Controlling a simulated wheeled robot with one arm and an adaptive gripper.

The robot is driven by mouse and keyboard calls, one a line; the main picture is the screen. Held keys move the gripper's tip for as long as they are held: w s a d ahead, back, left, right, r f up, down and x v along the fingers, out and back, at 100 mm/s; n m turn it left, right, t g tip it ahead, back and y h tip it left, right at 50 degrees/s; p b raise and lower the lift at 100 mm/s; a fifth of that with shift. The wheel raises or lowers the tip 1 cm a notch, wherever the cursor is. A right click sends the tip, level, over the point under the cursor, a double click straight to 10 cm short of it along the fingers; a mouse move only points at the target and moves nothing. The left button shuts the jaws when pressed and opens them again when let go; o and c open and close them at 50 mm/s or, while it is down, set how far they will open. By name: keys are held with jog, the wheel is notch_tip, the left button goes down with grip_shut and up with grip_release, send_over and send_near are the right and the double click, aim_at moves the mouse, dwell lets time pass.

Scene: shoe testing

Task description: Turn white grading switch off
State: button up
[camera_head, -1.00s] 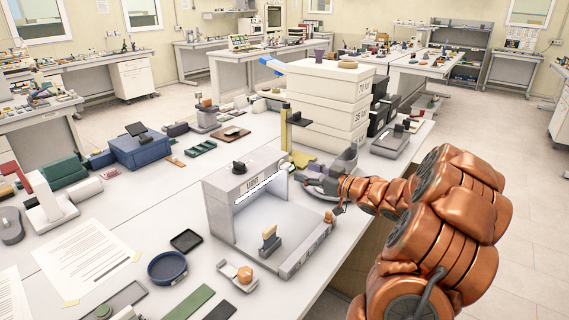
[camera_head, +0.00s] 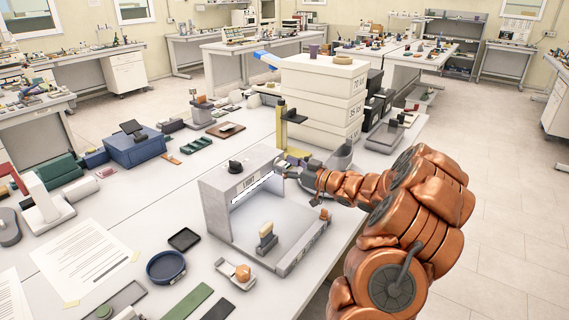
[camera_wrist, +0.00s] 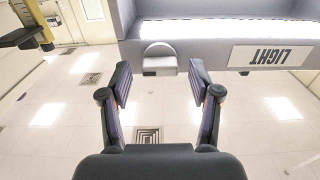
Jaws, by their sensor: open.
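The light booth (camera_head: 222,200) is a grey box with an open front and a glowing strip lamp (camera_head: 250,190) under its top. It also shows in the wrist view, with its lamp (camera_wrist: 225,32) lit and its LIGHT label (camera_wrist: 271,56) upside down. A small whitish switch with a rounded tab (camera_wrist: 159,60) is on the booth's front edge beside the label. My gripper (camera_wrist: 160,75) is open, its fingertips either side of the switch in the picture; I cannot tell whether they touch it. In the head view my gripper (camera_head: 287,170) is at the booth's upper right front corner.
A black knob (camera_head: 235,167) is on the booth's top. A yellow upright stand (camera_head: 281,125) and stacked white boxes (camera_head: 310,105) are behind the booth. A small tray (camera_head: 236,274) lies in front.

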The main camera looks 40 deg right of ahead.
jog(key=shift+w+a, duration=0.1)
jog(key=shift+w, duration=0.25)
jog(key=shift+c, duration=0.4)
jog(key=c, duration=1.1)
jog(key=shift+o, duration=0.2)
